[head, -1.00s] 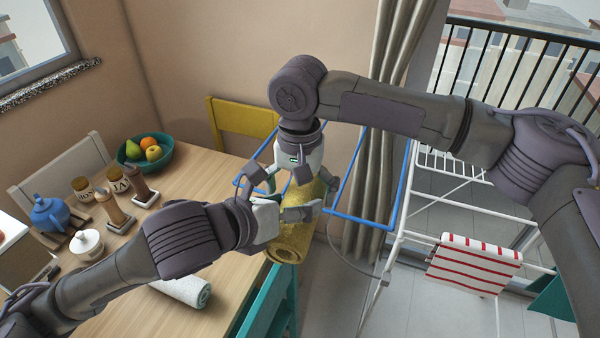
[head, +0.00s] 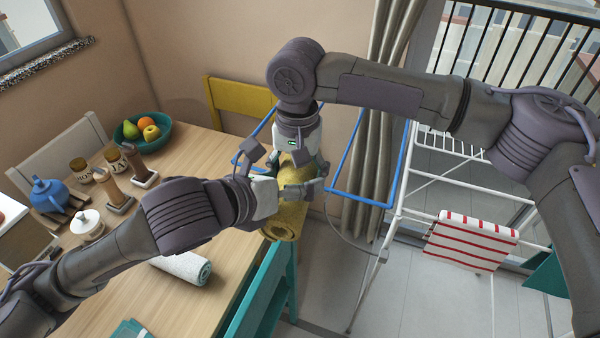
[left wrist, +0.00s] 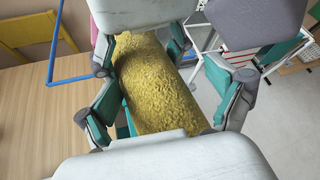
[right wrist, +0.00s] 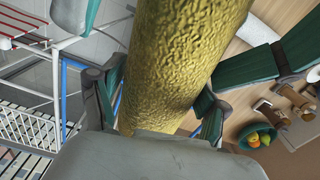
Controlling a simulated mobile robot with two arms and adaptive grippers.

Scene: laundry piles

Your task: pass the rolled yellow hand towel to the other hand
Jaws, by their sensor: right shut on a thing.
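The rolled yellow hand towel (head: 285,222) hangs upright-tilted beyond the table edge, between my two grippers. My right gripper (head: 292,165) comes from above and is shut on its upper part; the right wrist view shows the towel (right wrist: 180,60) between the fingers. My left gripper (head: 275,180) comes from the left, lower on the roll. In the left wrist view its fingers stand on both sides of the towel (left wrist: 160,90), with gaps showing, so it looks open around it. The towel's upper end is hidden by my right gripper.
The wooden table (head: 120,285) holds a rolled white towel (head: 187,268), a fruit bowl (head: 150,140), jars and a blue teapot (head: 50,194). A teal chair (head: 262,295) stands below the towel. A drying rack (head: 420,214) with a striped towel (head: 470,240) stands right.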

